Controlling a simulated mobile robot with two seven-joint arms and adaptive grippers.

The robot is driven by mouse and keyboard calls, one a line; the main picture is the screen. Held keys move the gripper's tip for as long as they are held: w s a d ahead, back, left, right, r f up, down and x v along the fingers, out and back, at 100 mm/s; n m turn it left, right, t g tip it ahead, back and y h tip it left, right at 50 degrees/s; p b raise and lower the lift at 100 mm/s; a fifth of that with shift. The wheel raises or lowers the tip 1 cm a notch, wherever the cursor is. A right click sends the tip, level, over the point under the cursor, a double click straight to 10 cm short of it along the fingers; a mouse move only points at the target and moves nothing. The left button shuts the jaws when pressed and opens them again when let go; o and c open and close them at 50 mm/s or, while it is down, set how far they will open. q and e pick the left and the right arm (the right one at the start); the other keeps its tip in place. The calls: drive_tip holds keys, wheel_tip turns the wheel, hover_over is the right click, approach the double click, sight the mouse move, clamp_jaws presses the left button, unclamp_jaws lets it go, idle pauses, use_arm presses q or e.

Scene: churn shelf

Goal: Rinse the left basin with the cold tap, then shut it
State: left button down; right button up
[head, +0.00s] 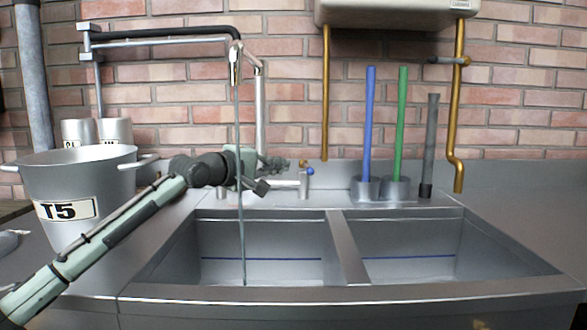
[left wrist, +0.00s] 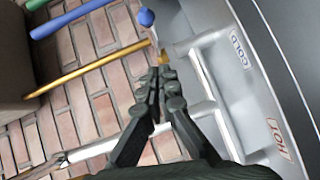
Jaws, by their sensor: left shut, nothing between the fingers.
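The left basin (head: 262,270) is a steel sink at the front. A thin stream (head: 240,200) falls from the hanging spout (head: 235,66) into it. The cold tap's blue knob (head: 310,171) stands behind the basins; it also shows in the left wrist view (left wrist: 147,17), near a COLD label (left wrist: 240,50). A HOT label (left wrist: 278,137) is further along the pipework. My left gripper (head: 274,164) is shut and empty, left of the blue knob in the head view. In the left wrist view its closed fingertips (left wrist: 160,75) point toward the knob, apart from it. My right gripper is not in view.
A large pot marked T5 (head: 75,178) stands at the left, with cups (head: 115,131) behind it. The right basin (head: 410,265) is empty. Blue (head: 369,120), green (head: 401,120) and grey (head: 430,140) upright rods stand behind it. A brass pipe (head: 325,90) runs down the wall.

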sight(307, 167)
use_arm(q)
drive_tip(key=shift+w+d+f, duration=0.1)
drive_tip(key=shift+d+f, duration=0.1)
drive_tip(key=shift+d, duration=0.7)
drive_tip(key=shift+d+f, duration=0.15)
drive_tip(key=shift+d, duration=0.7)
